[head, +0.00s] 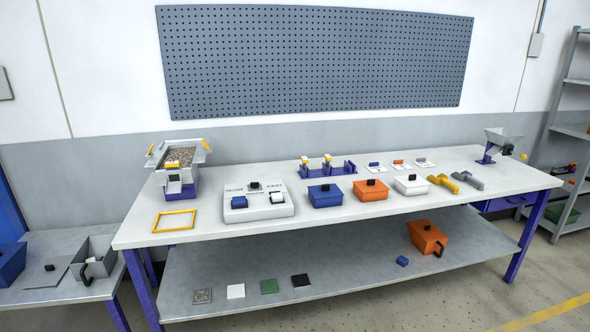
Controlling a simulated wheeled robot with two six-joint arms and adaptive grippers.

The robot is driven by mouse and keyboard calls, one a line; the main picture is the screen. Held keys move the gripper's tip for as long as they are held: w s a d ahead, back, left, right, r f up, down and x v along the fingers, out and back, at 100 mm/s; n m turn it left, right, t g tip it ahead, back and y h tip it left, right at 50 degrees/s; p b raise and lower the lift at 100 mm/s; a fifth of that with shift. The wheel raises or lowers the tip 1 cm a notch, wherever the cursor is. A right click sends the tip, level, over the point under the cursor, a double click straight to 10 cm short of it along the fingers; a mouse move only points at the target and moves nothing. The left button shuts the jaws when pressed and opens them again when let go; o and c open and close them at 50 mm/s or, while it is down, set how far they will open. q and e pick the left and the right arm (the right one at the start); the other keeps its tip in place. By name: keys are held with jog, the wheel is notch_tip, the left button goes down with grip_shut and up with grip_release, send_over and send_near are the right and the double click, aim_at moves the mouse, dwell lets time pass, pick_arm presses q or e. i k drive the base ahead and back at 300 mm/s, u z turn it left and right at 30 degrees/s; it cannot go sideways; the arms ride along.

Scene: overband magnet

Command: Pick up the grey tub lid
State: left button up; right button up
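A flat grey lid (38,278) with a small black knob lies on the low side table at the lower left. To its right stands an open grey tub (98,254) with a black handle, and the lid lies beside it, off the tub. To its left is a blue tub (10,264), cut off by the picture edge. Neither of my grippers is in view.
The side table (70,307) has bare room in front of the lid. The main bench (250,236) holds lidded blue, orange and white tubs, a control box (257,205) and a yellow frame (174,221). An orange tub (427,238) sits on the lower shelf.

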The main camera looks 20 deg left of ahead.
aim_at(52, 270)
jog(key=u, duration=0.4)
jog(key=i, duration=1)
jog(key=u, duration=1.8)
jog(key=i, duration=0.95)
jog(key=u, duration=0.75)
